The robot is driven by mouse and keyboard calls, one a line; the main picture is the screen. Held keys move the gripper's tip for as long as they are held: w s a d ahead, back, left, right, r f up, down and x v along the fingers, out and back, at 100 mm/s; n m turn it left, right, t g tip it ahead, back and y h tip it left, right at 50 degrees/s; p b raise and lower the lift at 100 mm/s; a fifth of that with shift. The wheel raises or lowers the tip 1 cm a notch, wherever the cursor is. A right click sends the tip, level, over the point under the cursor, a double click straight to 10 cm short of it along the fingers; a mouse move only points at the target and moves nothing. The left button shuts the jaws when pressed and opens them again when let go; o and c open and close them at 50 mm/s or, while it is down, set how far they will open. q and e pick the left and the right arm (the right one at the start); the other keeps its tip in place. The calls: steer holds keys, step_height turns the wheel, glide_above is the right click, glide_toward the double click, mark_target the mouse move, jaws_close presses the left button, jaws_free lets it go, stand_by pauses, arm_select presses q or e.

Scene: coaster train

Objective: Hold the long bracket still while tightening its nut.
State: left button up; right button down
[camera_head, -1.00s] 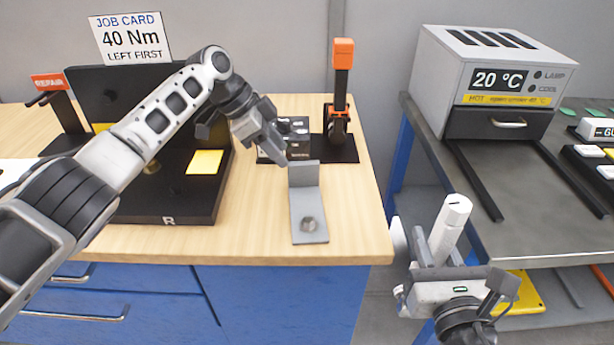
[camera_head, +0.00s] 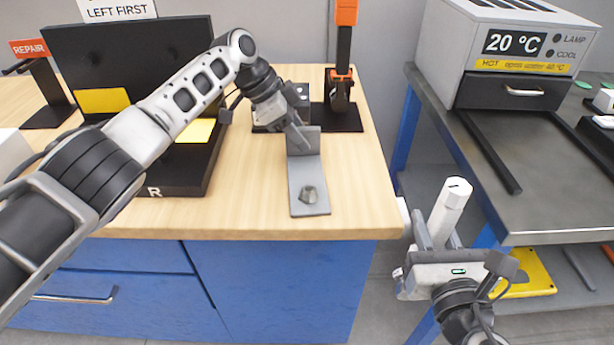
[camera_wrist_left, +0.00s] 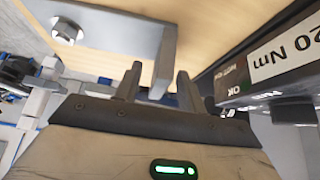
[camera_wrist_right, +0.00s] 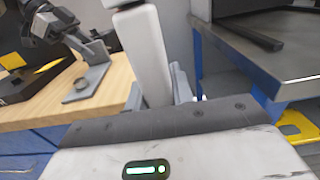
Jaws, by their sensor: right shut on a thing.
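The long bracket (camera_head: 306,172) is a grey L-shaped plate on the wooden bench, with its upright flange at the back. Its nut (camera_head: 308,194) sits on the flat part near the front. My left gripper (camera_head: 299,138) is at the flange, partly hiding it. In the left wrist view its fingers (camera_wrist_left: 160,78) are apart, one on each side of the flange (camera_wrist_left: 165,55), with a visible gap on one side. My right gripper (camera_head: 436,243) is shut on a white tool (camera_head: 450,212), held upright right of the bench; it also shows in the right wrist view (camera_wrist_right: 146,58).
A dark box (camera_wrist_left: 270,65) labelled 20 Nm is close beside my left gripper. A black fixture (camera_head: 180,175) is to the left. A heater (camera_head: 510,60) stands on the grey table at right. Bench front is clear.

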arm_select(q)
steer(key=shift+b+x, duration=0.45)
steer(key=shift+x, duration=0.5)
jaws_close()
